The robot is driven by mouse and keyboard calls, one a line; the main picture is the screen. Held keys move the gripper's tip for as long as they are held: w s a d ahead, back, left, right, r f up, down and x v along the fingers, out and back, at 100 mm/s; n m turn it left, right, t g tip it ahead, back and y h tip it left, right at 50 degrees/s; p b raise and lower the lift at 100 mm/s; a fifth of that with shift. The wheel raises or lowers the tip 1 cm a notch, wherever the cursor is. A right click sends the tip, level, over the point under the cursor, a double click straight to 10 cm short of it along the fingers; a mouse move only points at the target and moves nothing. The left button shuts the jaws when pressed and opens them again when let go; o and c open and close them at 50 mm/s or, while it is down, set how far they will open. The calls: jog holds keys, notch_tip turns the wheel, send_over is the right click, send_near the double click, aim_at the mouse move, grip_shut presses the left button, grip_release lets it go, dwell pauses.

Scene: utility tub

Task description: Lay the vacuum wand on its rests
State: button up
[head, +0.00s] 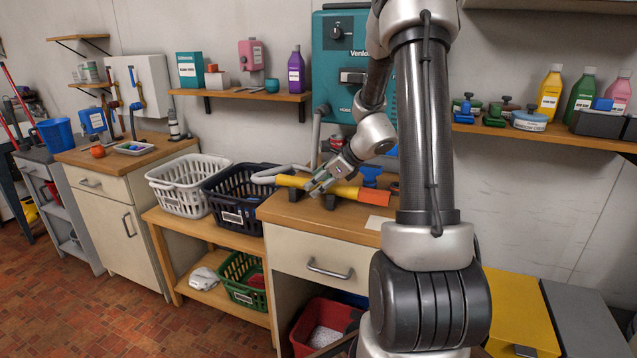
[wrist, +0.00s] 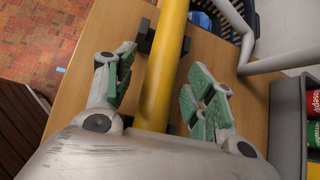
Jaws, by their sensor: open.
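The vacuum wand (head: 345,191) is a yellow tube with an orange end, lying roughly level above the wooden worktop. It also shows in the wrist view (wrist: 167,55), running lengthwise between my fingers. Dark rests stand at the wand: one (head: 295,193) near its left end, another (head: 331,201) further right. In the wrist view a dark rest (wrist: 147,42) shows on both sides of the tube, which appears to lie in it. My gripper (head: 318,183) is open, its green-padded fingers (wrist: 160,72) on either side of the wand with visible gaps. Contact at the far rest is hidden.
A grey hose (head: 265,176) runs at the wand's left end, near the teal vacuum unit (head: 338,62) on the wall. A dark basket (head: 237,192) and white basket (head: 190,184) stand left. A blue object (head: 371,175) sits behind the wand. The worktop's front is mostly clear.

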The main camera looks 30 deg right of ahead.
jog(key=v, duration=1.2)
jog(key=s+a+f+n+g, duration=0.25)
jog(key=s+n+g, duration=0.25)
jog(key=s+n, duration=0.75)
jog(key=s+a+r+n+t+h, duration=0.1)
jog(key=s+a+r+n+h, duration=0.3)
jog(key=s+a+r+n, duration=0.4)
jog(key=s+r+n, duration=0.1)
jog(key=s+n, duration=0.2)
jog(key=n, duration=0.4)
jog(key=shift+a+t, duration=0.3)
jog(key=shift+a, duration=0.1)
jog(key=shift+r, duration=0.1)
